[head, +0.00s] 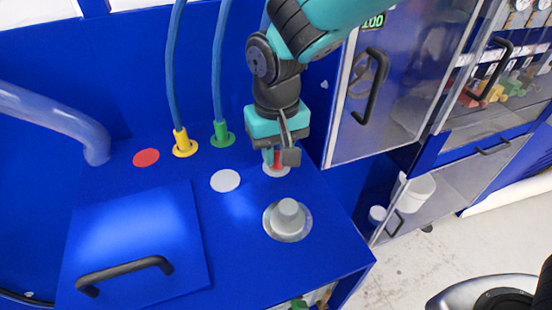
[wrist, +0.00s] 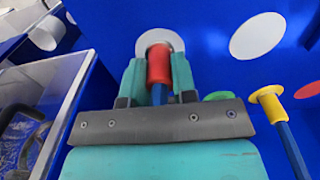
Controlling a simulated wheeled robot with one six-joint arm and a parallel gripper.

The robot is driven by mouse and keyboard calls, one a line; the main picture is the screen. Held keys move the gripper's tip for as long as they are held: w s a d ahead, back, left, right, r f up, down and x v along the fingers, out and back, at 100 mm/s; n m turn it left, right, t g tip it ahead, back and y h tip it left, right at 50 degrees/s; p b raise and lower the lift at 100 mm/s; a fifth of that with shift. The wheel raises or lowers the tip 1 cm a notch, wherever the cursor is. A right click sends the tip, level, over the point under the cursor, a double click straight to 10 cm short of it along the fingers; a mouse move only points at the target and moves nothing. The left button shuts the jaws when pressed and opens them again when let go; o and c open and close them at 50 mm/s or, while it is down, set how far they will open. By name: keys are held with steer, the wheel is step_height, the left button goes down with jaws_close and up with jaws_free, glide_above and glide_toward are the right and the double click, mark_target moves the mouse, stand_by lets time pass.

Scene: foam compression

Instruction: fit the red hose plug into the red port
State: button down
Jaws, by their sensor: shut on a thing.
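The red hose plug (wrist: 159,66) is between the teal fingers of my gripper (wrist: 157,85), which is shut on it. In the head view the red plug (head: 277,158) shows just below my gripper (head: 271,155), at a white disc (head: 270,173) on the blue top. The wrist view shows this disc (wrist: 175,40) behind the plug's tip; I cannot tell whether they touch. A flat red disc (head: 146,158), the only red spot on the panel, lies farther left with nothing on it. It also shows at the wrist view's right edge (wrist: 309,89).
A yellow plug (head: 182,142) and a green plug (head: 221,132) stand in matching rings, hoses rising from them. A bare white disc (head: 225,180), a grey round knob (head: 289,217) and a black-handled lid (head: 135,240) are nearby. A cabinet door (head: 400,90) stands close on the right.

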mark_target(276, 148)
steer(key=shift+r, duration=0.1)
stand_by(0.3)
steer(key=shift+r+p, duration=2.05)
steer(key=shift+r, duration=0.3)
